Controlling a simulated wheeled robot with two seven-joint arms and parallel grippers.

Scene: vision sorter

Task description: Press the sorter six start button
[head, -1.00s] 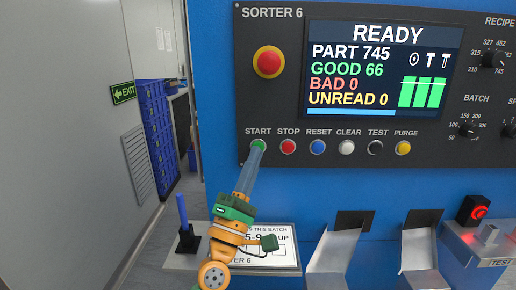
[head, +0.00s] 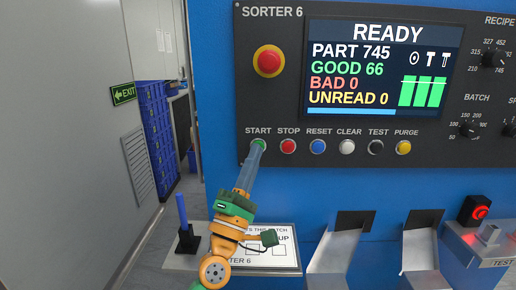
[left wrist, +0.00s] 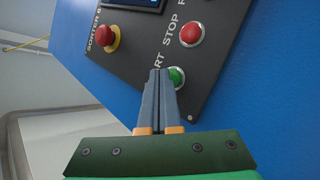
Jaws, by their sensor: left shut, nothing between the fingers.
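The green START button (head: 258,145) is at the left end of the button row on the sorter 6 panel (head: 270,190). It also shows in the left wrist view (left wrist: 177,77), partly covered by my fingertips. My left gripper (head: 257,150) is shut and empty, its fingertips at the lower edge of the START button in the head view. In the left wrist view the fingertips (left wrist: 159,75) overlap the button's left side. I cannot tell whether they touch it. The screen (head: 385,68) reads READY, PART 745, GOOD 66, BAD 0, UNREAD 0. My right gripper is not in view.
The red STOP button (head: 288,147) is just right of START, with more buttons beyond. A red emergency knob (head: 269,61) is above. Below are a white card (head: 285,262), two metal chutes (head: 330,252) and a lit red switch box (head: 474,211).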

